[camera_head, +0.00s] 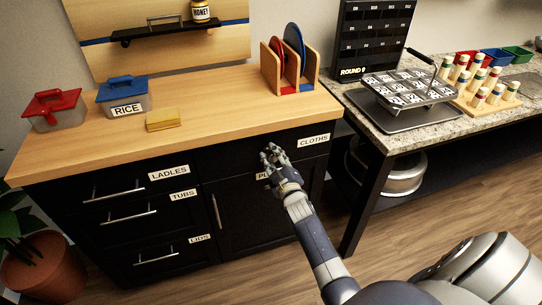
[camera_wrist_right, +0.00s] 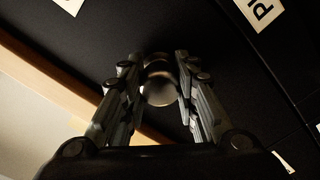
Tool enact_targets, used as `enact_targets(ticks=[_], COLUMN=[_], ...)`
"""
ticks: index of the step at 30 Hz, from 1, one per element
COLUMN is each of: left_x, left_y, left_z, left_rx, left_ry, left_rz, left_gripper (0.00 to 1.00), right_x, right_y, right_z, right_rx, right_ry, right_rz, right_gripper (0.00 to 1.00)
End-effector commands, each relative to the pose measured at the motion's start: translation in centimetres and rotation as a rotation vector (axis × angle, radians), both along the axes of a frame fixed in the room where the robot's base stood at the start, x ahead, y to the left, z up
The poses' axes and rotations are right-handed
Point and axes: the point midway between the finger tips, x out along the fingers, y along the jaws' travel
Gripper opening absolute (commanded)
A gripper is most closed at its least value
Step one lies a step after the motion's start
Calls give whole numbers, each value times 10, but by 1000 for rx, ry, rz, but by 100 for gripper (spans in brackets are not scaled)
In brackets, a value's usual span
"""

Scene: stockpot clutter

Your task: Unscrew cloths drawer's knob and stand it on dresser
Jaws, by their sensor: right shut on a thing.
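The cloths drawer (camera_head: 240,151), labelled CLOTHS, is the black top right drawer of the dresser. My right gripper (camera_head: 270,152) is at its front, left of the label. In the right wrist view, my right gripper (camera_wrist_right: 159,82) is shut on the round metallic knob (camera_wrist_right: 159,92), with a finger on each side. The knob appears to be against the dark drawer front; I cannot tell how far it is unscrewed. In the head view the fingers hide the knob. The dresser's wooden top (camera_head: 215,100) is above the gripper. My left gripper is not in view.
On the dresser top are a red-lidded box (camera_head: 55,113), a blue-lidded RICE box (camera_head: 123,100), a yellow block (camera_head: 163,121) and a wooden rack (camera_head: 287,75) with plates. The middle of the top is clear. A granite table (camera_head: 395,138) stands to the right.

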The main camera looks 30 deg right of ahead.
Motion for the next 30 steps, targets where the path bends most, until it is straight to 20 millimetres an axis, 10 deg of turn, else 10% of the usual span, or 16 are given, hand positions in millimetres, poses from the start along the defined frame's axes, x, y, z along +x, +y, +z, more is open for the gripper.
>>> enact_targets(ticks=[30], left_x=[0], left_y=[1], left_z=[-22], left_rx=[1], left_ry=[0], left_rz=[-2], left_gripper=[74], right_x=[0], right_y=[1], right_z=[-3], right_rx=[-583], right_ry=[138], right_rz=[2], right_gripper=[0])
